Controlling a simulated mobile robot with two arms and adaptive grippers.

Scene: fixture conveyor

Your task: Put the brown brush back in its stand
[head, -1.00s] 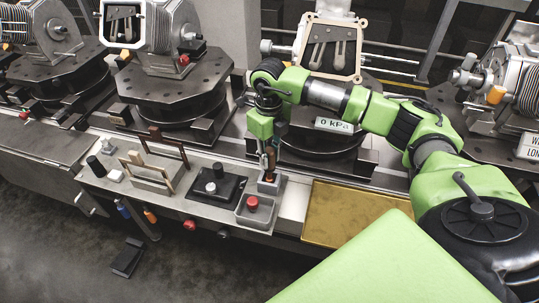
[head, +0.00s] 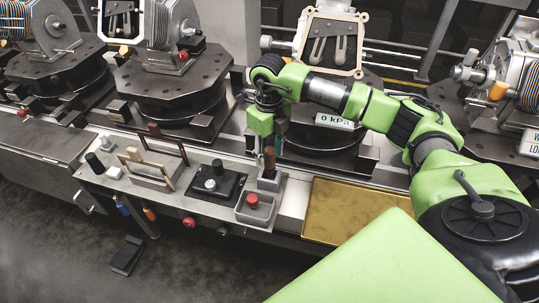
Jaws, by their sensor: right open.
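The brown brush (head: 269,162) stands about upright in its small grey stand (head: 271,184), at the right part of the bench's front ledge. Its lower end is hidden inside the stand. My right gripper (head: 268,148) points down just above the stand, its fingers at the upper part of the brush. It is open, and the fingers are small and partly dark, so any light touch on the brush cannot be made out. My left gripper is not in view.
A grey tray with a red knob (head: 253,199) sits just in front of the stand. A black block with a pale knob (head: 211,184) and small frames (head: 150,171) lie to the left. A yellow-brown mat (head: 346,211) lies to the right. A round fixture (head: 322,140) stands behind.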

